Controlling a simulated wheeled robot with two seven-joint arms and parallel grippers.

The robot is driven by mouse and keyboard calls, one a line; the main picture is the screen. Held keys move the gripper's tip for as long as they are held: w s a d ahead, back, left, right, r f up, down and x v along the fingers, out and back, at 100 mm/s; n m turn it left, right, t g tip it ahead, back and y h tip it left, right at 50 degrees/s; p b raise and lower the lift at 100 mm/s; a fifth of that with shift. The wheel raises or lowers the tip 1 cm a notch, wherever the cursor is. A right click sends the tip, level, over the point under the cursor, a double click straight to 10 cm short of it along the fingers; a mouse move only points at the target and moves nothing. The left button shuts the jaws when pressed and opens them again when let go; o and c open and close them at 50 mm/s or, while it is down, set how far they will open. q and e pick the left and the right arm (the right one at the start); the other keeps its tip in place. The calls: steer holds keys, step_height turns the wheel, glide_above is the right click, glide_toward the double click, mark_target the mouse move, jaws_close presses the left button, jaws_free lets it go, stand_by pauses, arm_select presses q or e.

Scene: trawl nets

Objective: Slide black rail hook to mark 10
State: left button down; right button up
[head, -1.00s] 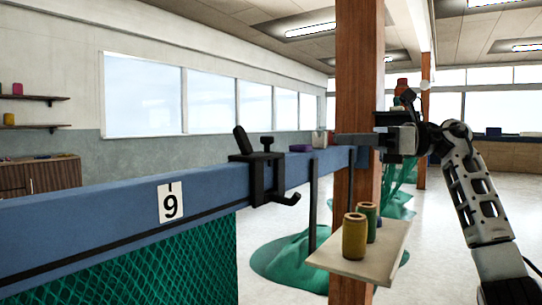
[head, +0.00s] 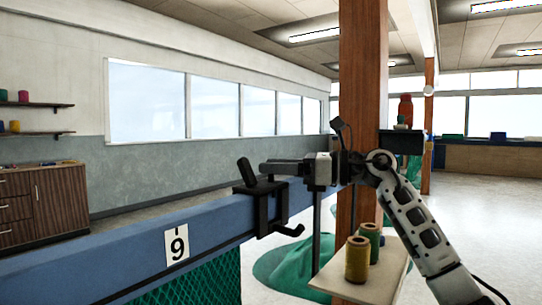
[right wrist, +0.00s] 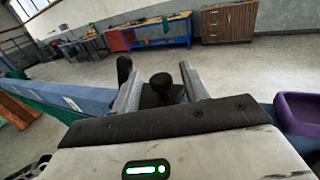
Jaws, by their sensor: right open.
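The black rail hook (head: 262,212) is clamped over the blue rail (head: 118,250), to the right of the white mark 9 plate (head: 177,244). Its lever and knob stand up above the rail, and its hook arm points right. No mark 10 shows. My right gripper (head: 268,168) is at the top of the hook, its fingers pointing left. In the right wrist view, the open fingers (right wrist: 161,76) have the hook's round black knob (right wrist: 160,82) between them, with a gap visible. My left gripper is not in view.
A wooden post (head: 362,90) stands close behind my right arm. A small shelf (head: 375,285) with yellow and green spools is below that arm. Green netting (head: 205,282) hangs under the rail. A purple object (right wrist: 297,115) lies near the gripper's right side.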

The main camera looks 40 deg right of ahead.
steer(key=shift+w+a, duration=0.45)
steer(key=shift+w, duration=0.1)
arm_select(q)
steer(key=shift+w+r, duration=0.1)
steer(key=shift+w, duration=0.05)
arm_select(e)
jaws_close()
steer(key=d+p, duration=0.1)
steer(key=d, duration=0.1)
steer(key=w+d, duration=0.1)
steer(key=shift+d+r+p, duration=0.1)
steer(key=shift+d+p, duration=0.25)
steer(key=shift+d, duration=0.05)
steer(key=shift+w+d, duration=0.1)
steer(key=shift+d, duration=0.25)
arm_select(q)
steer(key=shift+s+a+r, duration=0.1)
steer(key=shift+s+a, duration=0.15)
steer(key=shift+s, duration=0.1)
